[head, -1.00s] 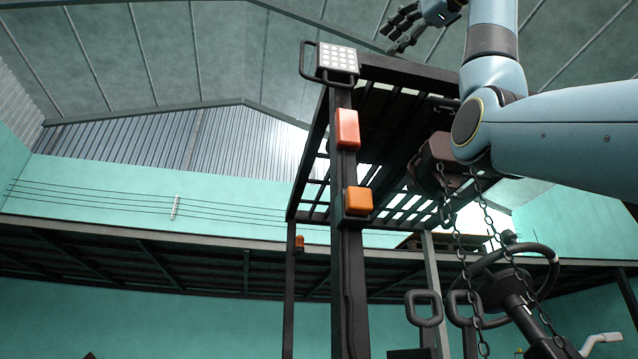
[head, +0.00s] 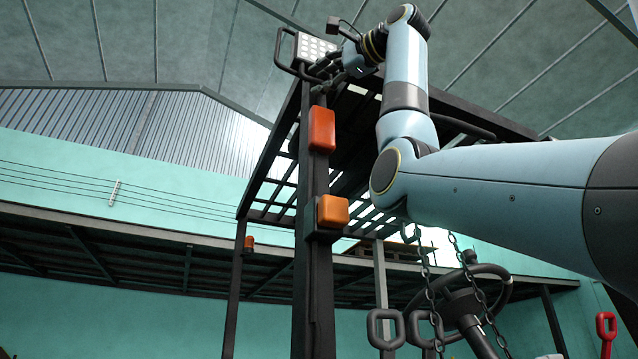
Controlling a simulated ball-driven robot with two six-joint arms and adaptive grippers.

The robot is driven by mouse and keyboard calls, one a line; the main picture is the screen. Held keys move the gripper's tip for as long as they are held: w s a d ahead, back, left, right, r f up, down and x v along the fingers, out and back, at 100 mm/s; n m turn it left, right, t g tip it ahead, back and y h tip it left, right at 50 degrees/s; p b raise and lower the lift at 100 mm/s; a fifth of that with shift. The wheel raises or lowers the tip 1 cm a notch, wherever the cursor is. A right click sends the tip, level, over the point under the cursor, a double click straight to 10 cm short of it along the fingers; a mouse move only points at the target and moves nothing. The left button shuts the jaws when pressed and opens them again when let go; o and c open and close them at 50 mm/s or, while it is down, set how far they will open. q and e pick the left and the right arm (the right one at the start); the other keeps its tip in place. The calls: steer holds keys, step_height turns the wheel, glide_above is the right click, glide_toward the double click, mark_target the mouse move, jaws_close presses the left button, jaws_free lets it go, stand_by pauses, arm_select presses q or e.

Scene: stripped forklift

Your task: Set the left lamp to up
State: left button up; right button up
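A lamp (head: 309,46) with a white, dotted face in a black tubular frame sits at the top of the dark front post. It is the only such lamp in view. My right gripper (head: 328,68) is at the lamp's lower right edge, with its dark fingers overlapping the frame there. Fingers, frame and bracket merge in the dark, so I cannot tell whether they touch or whether the fingers are closed. My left gripper is not in view.
A red light (head: 321,129) and an orange light (head: 332,211) are on the post (head: 312,180) below the lamp. The slatted overhead guard (head: 268,168) lies behind my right arm. Chains (head: 428,290) hang by the steering wheel (head: 497,272). Space left of the lamp is open.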

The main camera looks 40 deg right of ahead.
steer(key=shift+w+r, duration=0.1)
steer(key=shift+w, duration=0.3)
steer(key=shift+c, duration=0.2)
jaws_close()
